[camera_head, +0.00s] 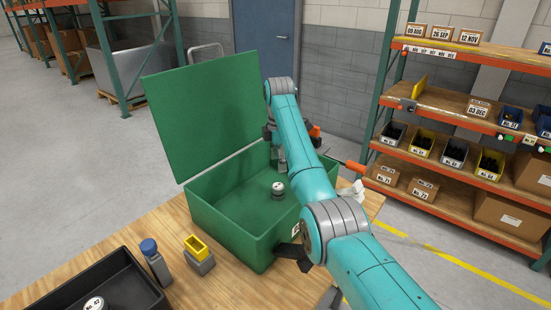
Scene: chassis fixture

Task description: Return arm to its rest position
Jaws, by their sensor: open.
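My arm reaches up from the lower right over a green open case, whose front wall (235,235) faces me. Its wrist bends down at the far side. My gripper (281,163) hangs over the inside of the case near its back right. The gripper is open, and my own arm partly hides it. No object shows in its jaws. A small grey and white round part (278,190) sits on the case floor, below and in front of the gripper and apart from it.
The raised green lid (205,115) stands left of my wrist. A black tray (125,280) holding a numbered round part (94,304), a blue-capped bottle (156,262) and a yellow-topped grey block (199,255) share the wooden table (175,215). A loaded shelf (455,105) stands at right.

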